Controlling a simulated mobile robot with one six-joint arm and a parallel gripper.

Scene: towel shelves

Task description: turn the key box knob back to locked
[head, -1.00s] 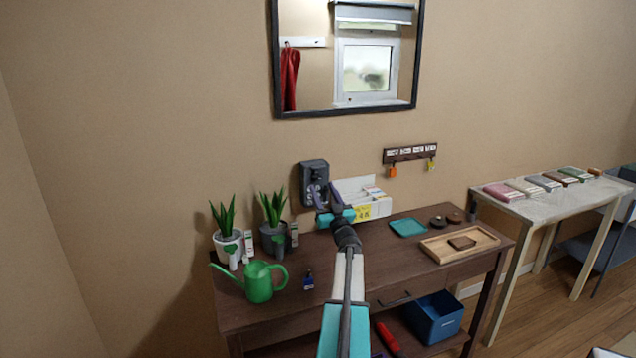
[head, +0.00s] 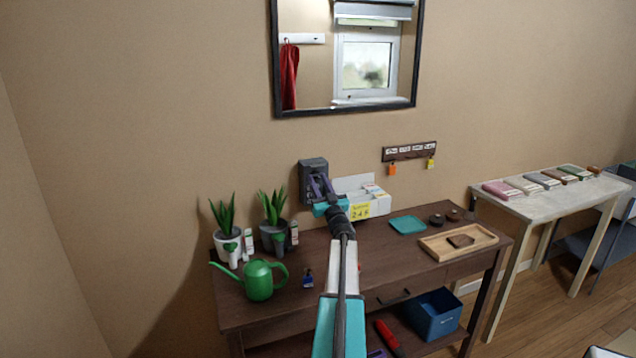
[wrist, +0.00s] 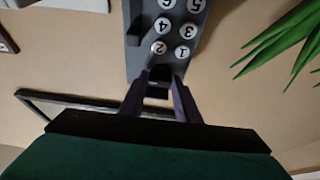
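The key box (head: 308,166) is a dark grey box on the wall above the desk, left of the white organizer. In the wrist view the key box (wrist: 170,55) shows upside down, with round white numbered buttons. A dark part (wrist: 158,82), which looks like the knob, sits at its end between my fingertips. My gripper (head: 318,182) is in front of the key box and hides much of its face. In the wrist view my gripper (wrist: 162,80) has its two purple fingers apart, one on each side of that dark part; contact and the knob's angle cannot be told.
The white organizer (head: 376,205) stands close on the right. Two potted plants (head: 273,235) and a green watering can (head: 259,281) stand left. A key rack (head: 409,152) hangs to the right. The desk (head: 345,288) has free room at its front.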

